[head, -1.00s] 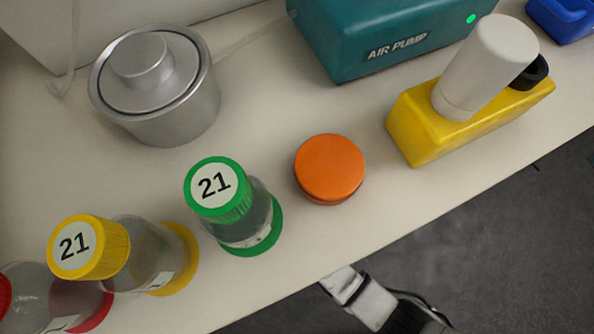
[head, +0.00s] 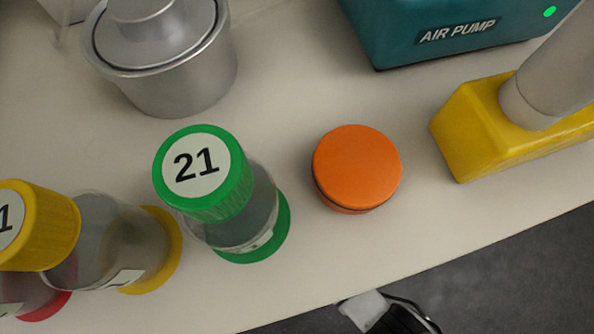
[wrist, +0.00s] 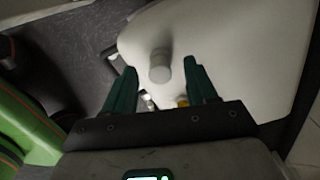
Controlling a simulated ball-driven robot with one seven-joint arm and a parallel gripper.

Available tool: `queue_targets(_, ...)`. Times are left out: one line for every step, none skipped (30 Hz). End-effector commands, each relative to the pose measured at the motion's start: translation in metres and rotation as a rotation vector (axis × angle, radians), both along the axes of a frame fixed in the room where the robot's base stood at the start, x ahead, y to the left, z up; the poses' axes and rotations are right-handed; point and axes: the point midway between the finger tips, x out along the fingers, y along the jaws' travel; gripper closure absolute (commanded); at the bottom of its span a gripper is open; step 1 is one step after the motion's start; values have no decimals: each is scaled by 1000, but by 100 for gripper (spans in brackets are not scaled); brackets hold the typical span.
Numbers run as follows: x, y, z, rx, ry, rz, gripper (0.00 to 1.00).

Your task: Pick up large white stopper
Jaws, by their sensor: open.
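My gripper (wrist: 160,68) shows in the wrist view with two dark green fingers apart. A pale surface with a short round knob (wrist: 159,66) lies beyond the fingers; I cannot tell what it is. I see nothing held between the fingers.
An orange round-lidded container (head: 357,168), a green-capped bottle (head: 205,172), a yellow-capped bottle (head: 105,240) and a metal pot (head: 180,70) stand on the white bench (head: 300,255). A teal air pump (head: 440,30) is behind. Dark floor lies beyond the front edge.

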Motion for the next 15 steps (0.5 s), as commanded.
queue_targets(0,0,-10,-1,1,0,43)
queue_targets(0,0,-12,-1,0,0,43)
queue_targets(0,0,-14,0,0,0,43)
queue_targets(0,0,-14,0,-1,0,43)
queue_targets(1,0,-14,0,-1,0,43)
queue_targets(1,0,-13,0,-1,0,43)
queue_targets(1,0,-13,1,-1,0,43)
queue_targets(0,0,-13,1,-1,0,43)
queue_targets(0,0,-13,1,-1,0,43)
queue_targets(0,0,-13,0,-1,0,44)
queue_targets(0,0,-13,0,-1,0,47)
queue_targets(0,0,-13,0,-1,0,51)
queue_targets(0,0,-13,0,-1,0,53)
queue_targets(0,0,-13,0,0,0,56)
queue_targets(0,0,-13,0,0,0,60)
